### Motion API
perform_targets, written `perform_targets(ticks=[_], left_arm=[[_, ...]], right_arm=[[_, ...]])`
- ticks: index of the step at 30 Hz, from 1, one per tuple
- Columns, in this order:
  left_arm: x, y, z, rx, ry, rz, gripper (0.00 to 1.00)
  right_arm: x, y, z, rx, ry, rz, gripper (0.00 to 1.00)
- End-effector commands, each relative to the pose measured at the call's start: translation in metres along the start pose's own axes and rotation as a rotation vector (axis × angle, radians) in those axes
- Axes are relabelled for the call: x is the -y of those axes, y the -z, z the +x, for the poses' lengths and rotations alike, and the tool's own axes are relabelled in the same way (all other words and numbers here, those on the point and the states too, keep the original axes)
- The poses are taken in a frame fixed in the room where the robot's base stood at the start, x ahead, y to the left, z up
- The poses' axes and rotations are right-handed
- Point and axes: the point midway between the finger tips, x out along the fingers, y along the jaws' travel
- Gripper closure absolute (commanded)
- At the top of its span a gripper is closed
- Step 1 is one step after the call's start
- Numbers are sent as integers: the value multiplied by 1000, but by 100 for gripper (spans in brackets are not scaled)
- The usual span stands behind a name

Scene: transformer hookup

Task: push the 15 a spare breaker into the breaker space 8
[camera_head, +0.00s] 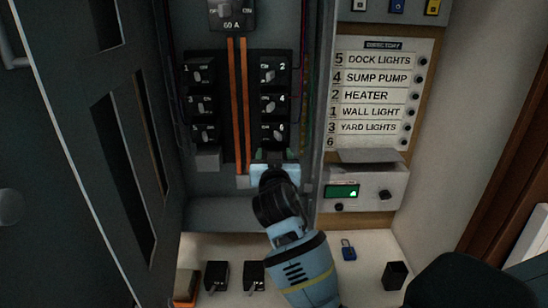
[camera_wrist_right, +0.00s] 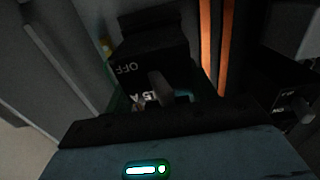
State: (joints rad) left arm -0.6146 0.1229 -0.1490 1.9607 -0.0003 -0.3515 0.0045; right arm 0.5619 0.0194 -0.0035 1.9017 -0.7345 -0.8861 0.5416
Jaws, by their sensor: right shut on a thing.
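My right gripper (camera_head: 272,157) is at the lower end of the panel's right breaker column, just below breaker 6 (camera_head: 273,132). It is shut on a dark breaker, which shows in the right wrist view (camera_wrist_right: 150,60) with "OFF" and a partly hidden "15 A" marking. In the head view the gripper and wrist mostly cover the held breaker and breaker space 8. I cannot tell how far the breaker sits in the space. My left gripper is not in view.
Two loose black breakers (camera_head: 217,275) (camera_head: 253,276) stand on the shelf below the panel. Orange busbars (camera_head: 238,100) run between the breaker columns. The open panel door (camera_head: 90,150) is at left.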

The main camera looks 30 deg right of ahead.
Motion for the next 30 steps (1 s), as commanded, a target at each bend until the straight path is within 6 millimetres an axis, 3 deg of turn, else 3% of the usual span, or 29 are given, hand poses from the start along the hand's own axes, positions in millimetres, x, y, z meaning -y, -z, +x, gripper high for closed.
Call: perform_targets(ticks=[30], left_arm=[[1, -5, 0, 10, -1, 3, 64]], right_arm=[[0, 0, 19, -1, 0, 0, 81]])
